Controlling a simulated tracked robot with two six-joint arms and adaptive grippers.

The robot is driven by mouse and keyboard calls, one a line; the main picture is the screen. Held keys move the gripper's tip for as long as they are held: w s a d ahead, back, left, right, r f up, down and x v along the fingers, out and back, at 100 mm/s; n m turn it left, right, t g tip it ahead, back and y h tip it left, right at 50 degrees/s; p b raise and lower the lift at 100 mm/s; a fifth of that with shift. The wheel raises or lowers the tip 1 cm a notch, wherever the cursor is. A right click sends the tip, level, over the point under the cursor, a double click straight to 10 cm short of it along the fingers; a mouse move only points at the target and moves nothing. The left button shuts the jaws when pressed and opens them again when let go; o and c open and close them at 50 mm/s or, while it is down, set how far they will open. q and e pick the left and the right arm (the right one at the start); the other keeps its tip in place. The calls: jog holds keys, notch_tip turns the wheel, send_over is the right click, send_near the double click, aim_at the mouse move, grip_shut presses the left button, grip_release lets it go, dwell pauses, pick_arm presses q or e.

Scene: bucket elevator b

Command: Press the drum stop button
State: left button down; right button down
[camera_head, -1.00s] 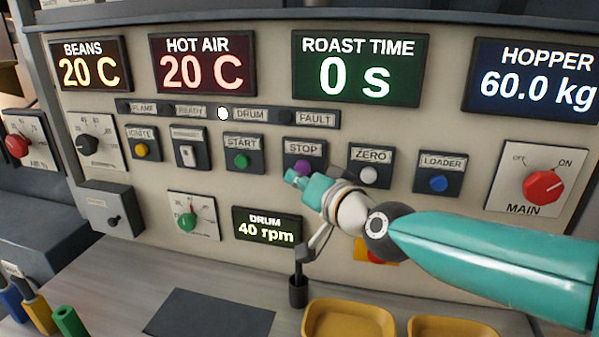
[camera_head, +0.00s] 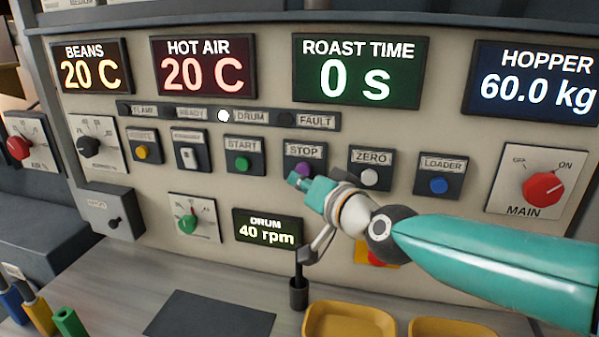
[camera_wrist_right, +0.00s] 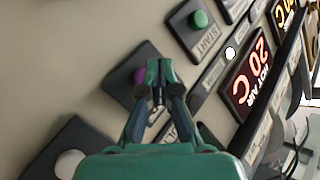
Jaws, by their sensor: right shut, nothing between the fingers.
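The purple STOP button (camera_head: 304,168) sits on a dark plate under its STOP label, between the green START button and the white ZERO button. My right gripper (camera_head: 294,179) is shut and empty, its tips at the lower left of the purple button and partly in front of its plate. In the right wrist view, the closed fingertips (camera_wrist_right: 159,70) overlap the purple button (camera_wrist_right: 140,75), covering part of it. I cannot tell whether they touch it. The drum display (camera_head: 267,230) reads 40 rpm, and a white lamp (camera_head: 223,115) is lit beside the DRUM label. My left gripper is not in view.
The START button (camera_head: 242,164), ZERO button (camera_head: 370,176) and blue LOADER button (camera_head: 438,185) share the row. The red MAIN knob (camera_head: 543,189) is at the right. Below, a black post (camera_head: 298,292) and yellow trays (camera_head: 349,320) stand on the counter.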

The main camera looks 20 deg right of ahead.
jog(key=shift+w+d, duration=0.1)
jog(key=shift+d, duration=0.05)
jog(key=shift+w+d, duration=0.1)
jog(key=shift+w, duration=0.05)
dwell(0.4)
jog(key=shift+w+d+b, duration=0.3)
jog(key=shift+w+b, duration=0.05)
jog(key=shift+b, duration=0.2)
dwell(0.5)
jog(key=shift+r, duration=0.1)
jog(key=shift+s+a+p, duration=0.5)
jog(key=shift+s+p, duration=0.15)
jog(key=shift+s, duration=0.1)
jog(key=shift+a, duration=0.1)
